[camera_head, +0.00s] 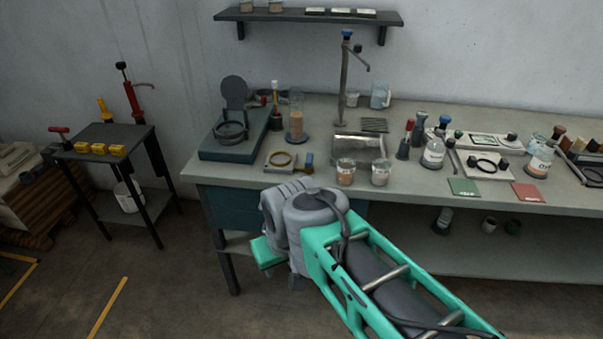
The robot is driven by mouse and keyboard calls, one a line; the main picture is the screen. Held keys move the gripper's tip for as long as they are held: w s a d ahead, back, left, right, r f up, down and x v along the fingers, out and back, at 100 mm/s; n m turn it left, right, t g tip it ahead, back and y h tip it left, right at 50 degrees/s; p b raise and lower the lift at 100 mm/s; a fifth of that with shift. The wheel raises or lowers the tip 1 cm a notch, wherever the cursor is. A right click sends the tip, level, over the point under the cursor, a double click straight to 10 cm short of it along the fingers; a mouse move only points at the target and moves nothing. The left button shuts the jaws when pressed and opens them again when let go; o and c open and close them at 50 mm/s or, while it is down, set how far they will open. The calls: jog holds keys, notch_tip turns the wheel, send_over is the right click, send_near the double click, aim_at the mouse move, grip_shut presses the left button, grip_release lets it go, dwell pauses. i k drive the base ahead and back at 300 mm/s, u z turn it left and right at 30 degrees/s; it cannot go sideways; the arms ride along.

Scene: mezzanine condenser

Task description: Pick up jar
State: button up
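Two small clear jars with pinkish-brown contents stand upright side by side near the front edge of the bench: the left jar (345,175) and the right jar (380,175). I cannot tell which one the task means. My arm reaches in from the lower right. My gripper (266,254), at its teal end, is in front of the bench edge, below and left of the two jars and apart from them. The fingers are mostly hidden, so open or shut does not show.
A wall shelf (310,16) hangs above. A dark side table (100,140) stands left; open floor lies between.

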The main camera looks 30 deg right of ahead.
aim_at(381, 172)
jog(key=u, duration=0.3)
jog(key=k, duration=1.25)
jog(key=z, duration=0.9)
